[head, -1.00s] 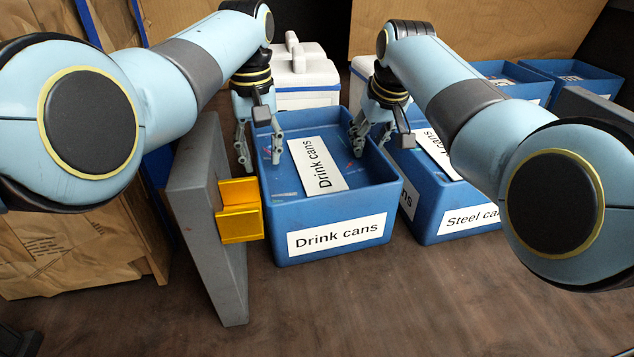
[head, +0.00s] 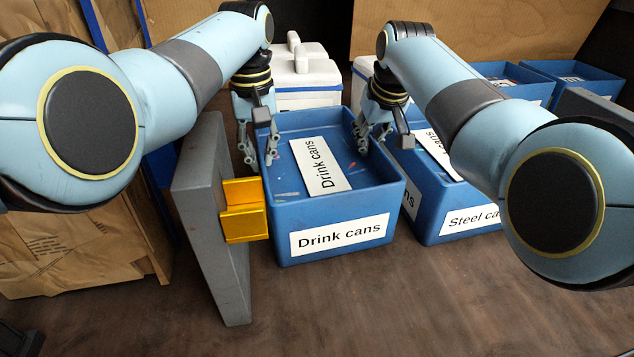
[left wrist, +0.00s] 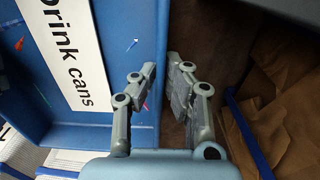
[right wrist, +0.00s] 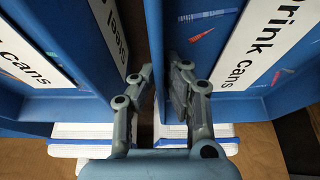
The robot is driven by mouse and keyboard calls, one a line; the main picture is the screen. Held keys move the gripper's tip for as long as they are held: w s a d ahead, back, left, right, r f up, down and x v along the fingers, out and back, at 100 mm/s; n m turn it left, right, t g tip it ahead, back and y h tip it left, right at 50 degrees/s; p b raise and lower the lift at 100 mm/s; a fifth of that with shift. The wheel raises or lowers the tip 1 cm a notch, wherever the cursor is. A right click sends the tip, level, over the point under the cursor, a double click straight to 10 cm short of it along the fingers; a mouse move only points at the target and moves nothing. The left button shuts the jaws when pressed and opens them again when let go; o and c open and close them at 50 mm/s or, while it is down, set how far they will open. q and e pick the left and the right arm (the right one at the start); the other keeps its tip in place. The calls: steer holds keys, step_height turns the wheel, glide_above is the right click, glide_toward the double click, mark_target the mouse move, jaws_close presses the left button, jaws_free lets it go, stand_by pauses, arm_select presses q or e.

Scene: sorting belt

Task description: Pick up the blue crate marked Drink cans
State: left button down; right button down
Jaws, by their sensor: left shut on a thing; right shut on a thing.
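The blue crate marked Drink cans (head: 335,210) stands upright on the brown floor, with one label on its front and a white Drink cans sheet (head: 320,165) inside. My left gripper (head: 258,155) is shut on its left wall, one finger inside and one outside. This wall also shows between the fingers in the left wrist view (left wrist: 161,60). My right gripper (head: 371,142) is shut on its right wall, which shows between the fingers in the right wrist view (right wrist: 165,30). Small coloured scraps lie on the crate's bottom.
A blue Steel cans crate (head: 432,225) stands close on the right. A grey panel (head: 212,220) with a gold bracket (head: 243,208) stands close on the left. White boxes (head: 308,95) are behind. The floor in front (head: 370,310) is clear.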

arm_select(q)
steer(key=shift+w+r, duration=0.1)
arm_select(e)
steer(key=shift+w+r, duration=0.1)
steer(key=shift+r, duration=0.05)
